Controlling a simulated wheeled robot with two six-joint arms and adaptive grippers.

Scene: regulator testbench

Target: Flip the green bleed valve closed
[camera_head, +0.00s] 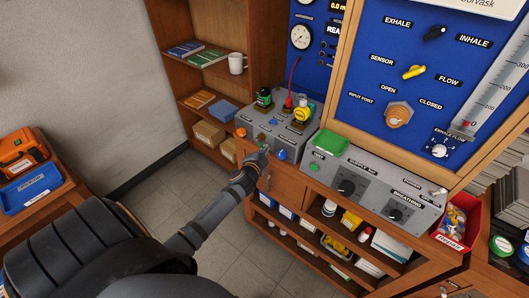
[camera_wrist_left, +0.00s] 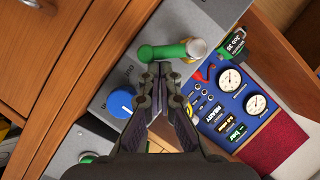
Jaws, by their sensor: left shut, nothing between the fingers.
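The green bleed valve lever (camera_wrist_left: 165,52) lies across the top of the left wrist view, beside a pale metal round end (camera_wrist_left: 197,48), on a grey panel. My left gripper (camera_wrist_left: 160,70) is shut and empty, its fingertips right at the lever's near side; I cannot tell whether they touch. In the head view my left gripper (camera_head: 264,154) is at the front of the grey box (camera_head: 250,128), beside a blue knob (camera_head: 281,154). The lever cannot be made out clearly there. My right gripper is not in view.
The blue knob (camera_wrist_left: 122,103) is close to the left of the fingers. A blue gauge panel (camera_wrist_left: 228,112) is on the right. The supply panel (camera_head: 370,185) with black knobs stands to the right of the box. A red bin (camera_head: 452,238) is further right.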

